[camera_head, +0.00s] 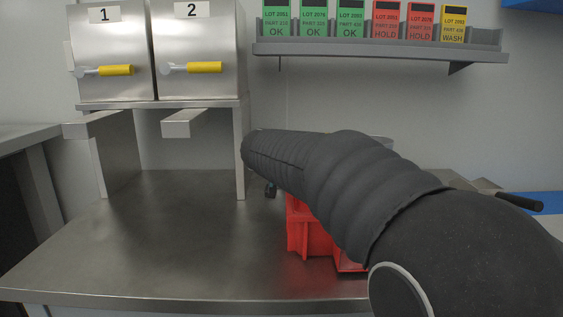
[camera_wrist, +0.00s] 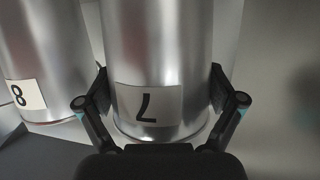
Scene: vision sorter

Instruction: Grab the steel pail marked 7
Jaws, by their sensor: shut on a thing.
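The steel pail marked 7 (camera_wrist: 160,60) fills the middle of the wrist view, with its label upside down. My gripper (camera_wrist: 160,90) has one finger on each side of this pail and is shut on it. The pail's far end runs out of the wrist view. In the head view my own dark sleeved arm covers the area behind it, and neither the gripper nor pail 7 can be made out there.
A second steel pail marked 8 (camera_wrist: 45,55) stands close on the left in the wrist view. In the head view, red bins (camera_head: 308,238) sit partly behind my arm. Two steel boxes numbered 1 (camera_head: 108,45) and 2 (camera_head: 196,45) have yellow handles. The steel table (camera_head: 150,240) is clear at left.

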